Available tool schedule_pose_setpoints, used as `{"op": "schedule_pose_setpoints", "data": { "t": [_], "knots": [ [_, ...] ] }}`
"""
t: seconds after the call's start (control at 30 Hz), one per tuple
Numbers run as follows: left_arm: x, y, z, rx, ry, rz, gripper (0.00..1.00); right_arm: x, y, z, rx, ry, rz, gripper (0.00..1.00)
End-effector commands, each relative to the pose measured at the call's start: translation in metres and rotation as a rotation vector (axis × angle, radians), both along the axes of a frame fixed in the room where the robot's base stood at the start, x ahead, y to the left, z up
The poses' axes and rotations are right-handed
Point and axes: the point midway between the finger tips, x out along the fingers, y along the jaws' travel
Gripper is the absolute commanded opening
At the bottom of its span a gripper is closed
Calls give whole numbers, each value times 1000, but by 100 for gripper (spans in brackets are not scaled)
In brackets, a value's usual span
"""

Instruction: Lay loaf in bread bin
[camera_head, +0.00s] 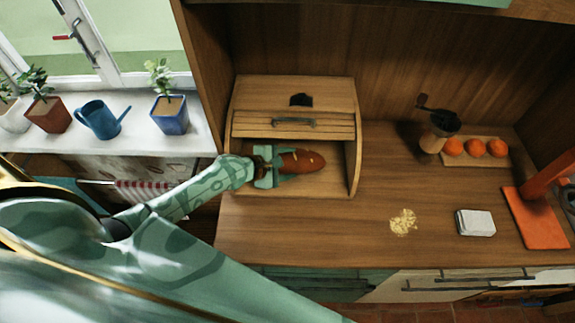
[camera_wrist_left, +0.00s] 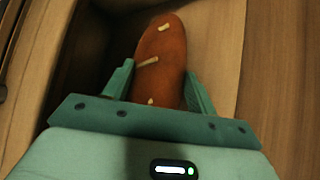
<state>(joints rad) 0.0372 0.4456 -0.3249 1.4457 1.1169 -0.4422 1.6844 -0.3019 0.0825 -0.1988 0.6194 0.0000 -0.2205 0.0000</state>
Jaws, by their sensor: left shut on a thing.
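The loaf (camera_head: 304,161) is brown and long, with pale score marks on its top. My left gripper (camera_head: 283,166) is shut on its near end, with one finger on each side. The loaf lies within the open front of the wooden bread bin (camera_head: 242,125), whose slatted lid is raised. In the left wrist view the loaf (camera_wrist_left: 163,55) points away from the gripper (camera_wrist_left: 158,88), between the bin's side walls. I cannot tell whether the loaf touches the bin floor. My right gripper is not in view.
A grinder (camera_head: 433,140) stands right of the bin, by a board with oranges (camera_head: 475,148). Potted plants line the windowsill.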

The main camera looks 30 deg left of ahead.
Motion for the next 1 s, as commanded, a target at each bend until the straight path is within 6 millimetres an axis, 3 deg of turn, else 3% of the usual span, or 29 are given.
{"op": "schedule_pose_setpoints", "data": {
  "t": [0.33, 0.37, 0.4, 0.73, 1.0],
  "knots": [
    [1, 0, -3, -3, -5, 2, 23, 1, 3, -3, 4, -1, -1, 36],
    [0, 0, -3, -2, -3, 2, 63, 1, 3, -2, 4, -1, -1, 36],
    [0, 0, -3, -2, -3, 2, 67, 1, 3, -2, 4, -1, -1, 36],
    [-2, 1, 1, 0, -3, 2, 67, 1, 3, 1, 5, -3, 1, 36],
    [-44, 22, 31, 1, -2, 1, 67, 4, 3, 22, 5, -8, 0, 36]
  ]
}}
